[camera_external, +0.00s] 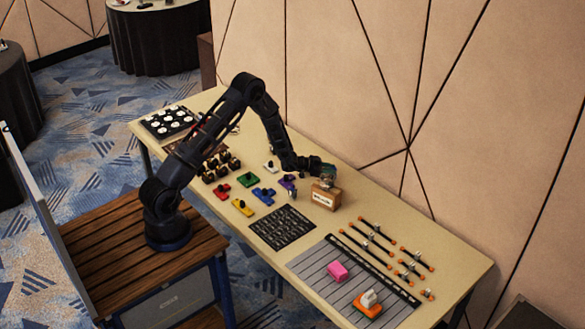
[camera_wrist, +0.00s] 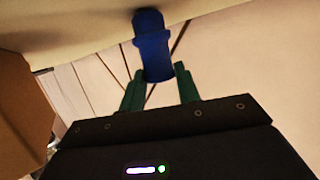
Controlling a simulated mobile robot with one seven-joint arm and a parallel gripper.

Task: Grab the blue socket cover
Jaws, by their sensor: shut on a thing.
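A dark blue piece, which I take for the blue socket cover (camera_wrist: 152,40), sits between the two green fingers of my gripper (camera_wrist: 159,70) in the wrist view. The fingers are shut on its near end, and its far end points at the pale table surface. In the external view my gripper (camera_external: 322,171) is low over the right half of the table, just behind a small labelled wooden box (camera_external: 325,197). The held piece cannot be made out clearly there.
Several coloured pieces lie left of the box, among them blue (camera_external: 264,195), green (camera_external: 248,180), red (camera_external: 222,192) and yellow (camera_external: 242,208). A black patterned mat (camera_external: 283,227) and a grey slatted board (camera_external: 320,270) lie in front. Thin rods (camera_external: 378,236) lie right. A panelled wall stands behind.

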